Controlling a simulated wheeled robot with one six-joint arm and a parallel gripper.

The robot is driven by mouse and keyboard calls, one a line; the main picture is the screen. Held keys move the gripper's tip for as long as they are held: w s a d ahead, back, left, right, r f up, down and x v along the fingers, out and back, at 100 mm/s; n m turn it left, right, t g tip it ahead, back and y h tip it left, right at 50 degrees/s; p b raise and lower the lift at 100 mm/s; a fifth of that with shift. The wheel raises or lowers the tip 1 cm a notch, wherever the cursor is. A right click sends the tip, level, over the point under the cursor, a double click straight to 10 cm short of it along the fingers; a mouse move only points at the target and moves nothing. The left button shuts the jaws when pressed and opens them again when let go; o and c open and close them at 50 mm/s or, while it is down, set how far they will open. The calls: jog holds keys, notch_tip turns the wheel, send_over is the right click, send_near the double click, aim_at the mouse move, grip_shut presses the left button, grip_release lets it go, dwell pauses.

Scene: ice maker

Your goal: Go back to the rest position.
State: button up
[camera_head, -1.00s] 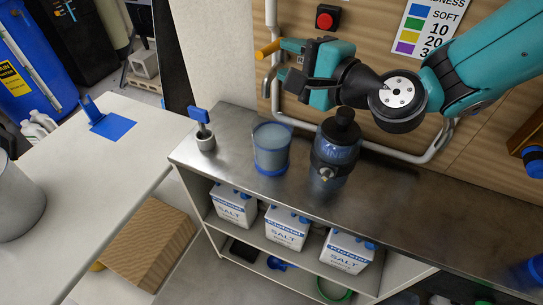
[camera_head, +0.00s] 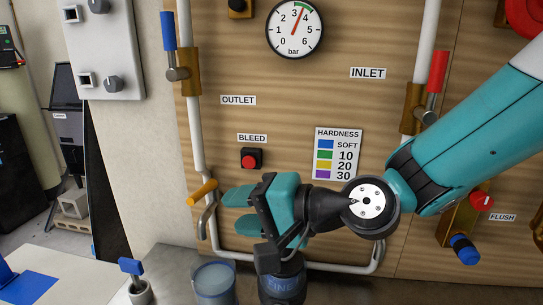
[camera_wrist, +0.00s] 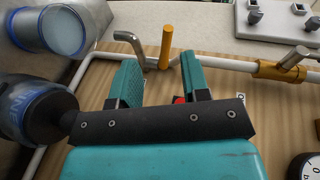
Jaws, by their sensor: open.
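My gripper (camera_head: 232,207) is open and empty in front of the wooden panel. Its teal fingers point left toward a tap with an orange handle (camera_head: 203,191), and their tips are close to it. In the wrist view the fingers of my gripper (camera_wrist: 160,78) stand apart, with the orange handle (camera_wrist: 166,48) beyond the gap and nothing held. I cannot tell whether a finger touches the tap.
Below my gripper stand a dark-lidded bottle (camera_head: 283,285), a clear blue-rimmed container (camera_head: 214,284) and a blue-handled brush (camera_head: 132,267). The panel carries a gauge (camera_head: 295,28), a red bleed button (camera_head: 250,158), white pipes (camera_head: 196,130) and a red-handled valve (camera_head: 438,70).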

jog(key=s+d+n+g+h+p, duration=0.1)
jog(key=s+d+n+h, duration=0.4)
jog(key=d, duration=0.5)
jog(key=s+d+r+n+g+h+p, duration=0.1)
jog(key=s+d+n+g+h, duration=0.3)
jog(key=s+d, duration=0.5)
jog(key=shift+s+d+r+n+h+p, duration=0.2)
jog(key=shift+s+d+n+h+p, duration=0.2)
jog(key=shift+d, duration=0.25)
